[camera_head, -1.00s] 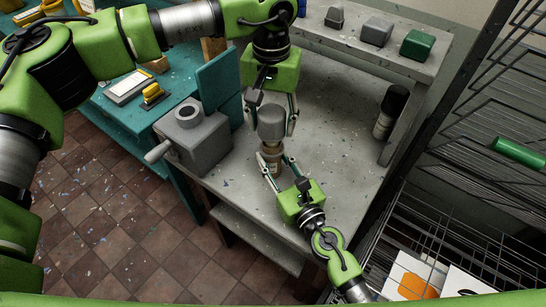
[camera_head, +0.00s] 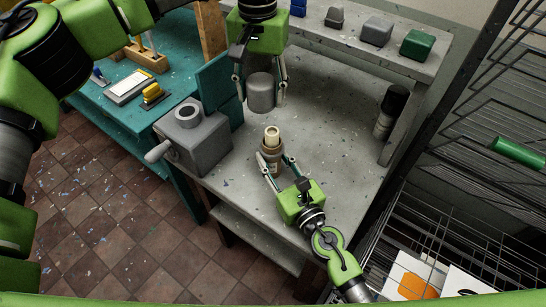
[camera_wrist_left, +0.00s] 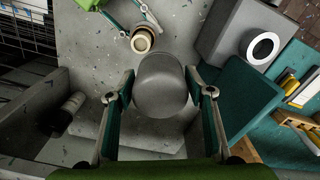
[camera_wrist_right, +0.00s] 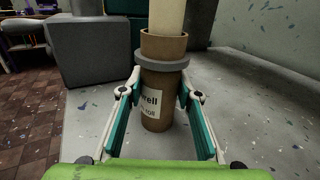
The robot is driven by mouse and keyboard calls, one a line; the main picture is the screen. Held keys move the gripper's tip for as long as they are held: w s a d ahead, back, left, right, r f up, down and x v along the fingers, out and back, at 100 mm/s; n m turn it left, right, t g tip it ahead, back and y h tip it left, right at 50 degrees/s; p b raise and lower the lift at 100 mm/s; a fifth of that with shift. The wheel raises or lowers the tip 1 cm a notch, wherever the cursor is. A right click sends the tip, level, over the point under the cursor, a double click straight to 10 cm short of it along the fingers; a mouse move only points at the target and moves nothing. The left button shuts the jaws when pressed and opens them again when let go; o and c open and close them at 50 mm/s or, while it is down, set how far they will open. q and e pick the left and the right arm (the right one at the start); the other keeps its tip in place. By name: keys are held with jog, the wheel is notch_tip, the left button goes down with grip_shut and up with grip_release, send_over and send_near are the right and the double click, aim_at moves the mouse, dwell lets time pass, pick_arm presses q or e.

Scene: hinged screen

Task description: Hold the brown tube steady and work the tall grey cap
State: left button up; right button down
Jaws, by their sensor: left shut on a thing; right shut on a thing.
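The brown tube (camera_head: 271,161) stands upright on the grey bench, with a grey ring near its top and a cream inner piece (camera_head: 272,136) sticking up out of it. My right gripper (camera_head: 273,168) is shut on the tube; the right wrist view also shows the tube (camera_wrist_right: 157,95) between the fingers, with a white label. The tall grey cap (camera_head: 261,92) is off the tube, up and behind it. My left gripper (camera_head: 259,98) is shut on the cap, which also shows between the fingers in the left wrist view (camera_wrist_left: 161,85).
A grey block-shaped device (camera_head: 196,140) with a handle stands left of the tube. A dark bottle (camera_head: 391,110) stands at the right. A shelf at the back holds grey and green blocks (camera_head: 418,44). The bench (camera_head: 325,130) between tube and bottle is clear.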

jog(key=c, duration=1.4)
grip_release()
jog(key=shift+s+f, duration=0.1)
jog(key=shift+f, duration=0.3)
jog(key=shift+r, duration=0.1)
jog(key=shift+r, duration=0.1)
jog(key=v, duration=1.1)
jog(key=shift+s+d, duration=0.3)
